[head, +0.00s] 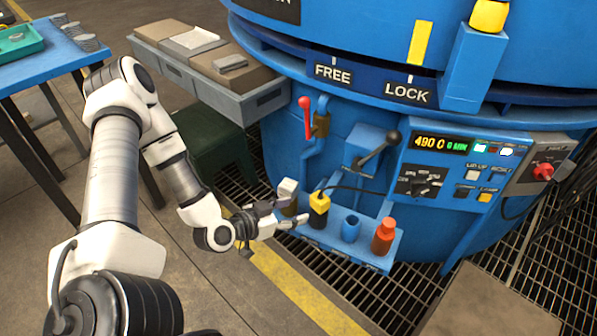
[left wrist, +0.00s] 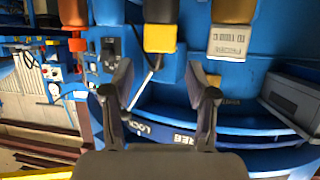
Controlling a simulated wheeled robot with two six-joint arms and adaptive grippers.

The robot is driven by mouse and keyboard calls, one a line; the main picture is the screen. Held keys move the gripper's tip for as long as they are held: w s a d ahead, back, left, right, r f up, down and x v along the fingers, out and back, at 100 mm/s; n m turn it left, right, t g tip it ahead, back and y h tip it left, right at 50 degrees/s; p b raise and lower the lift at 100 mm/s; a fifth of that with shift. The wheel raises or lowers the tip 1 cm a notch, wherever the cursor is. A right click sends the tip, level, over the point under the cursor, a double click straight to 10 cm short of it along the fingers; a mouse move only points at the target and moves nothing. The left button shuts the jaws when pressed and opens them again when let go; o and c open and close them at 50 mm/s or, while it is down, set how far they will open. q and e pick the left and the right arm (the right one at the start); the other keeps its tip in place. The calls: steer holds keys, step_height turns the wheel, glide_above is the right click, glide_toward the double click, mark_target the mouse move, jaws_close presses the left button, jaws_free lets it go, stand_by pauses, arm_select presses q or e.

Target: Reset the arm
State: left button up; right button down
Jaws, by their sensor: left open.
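My left arm comes in from the left in the head view. Its gripper (head: 298,213) is at the left part of a small blue shelf (head: 379,260) on the furnace. The gripper is open with nothing seen between its fingers, and it also shows open in the left wrist view (left wrist: 160,92). On the shelf are a white-topped item (head: 288,187), a black item with a yellow top (head: 319,206), a blue cup (head: 351,228) and a red-orange bottle (head: 383,236). The gripper is close to the first two; contact cannot be told. My right gripper is not in view.
The blue furnace (head: 340,150) carries FREE and LOCK labels, a red lever (head: 306,115), a black-knobbed handle (head: 380,148) and a control panel (head: 455,165) reading 490 C. A grey bench (head: 215,84) and blue table (head: 45,62) stand behind. Floor grating lies below the shelf.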

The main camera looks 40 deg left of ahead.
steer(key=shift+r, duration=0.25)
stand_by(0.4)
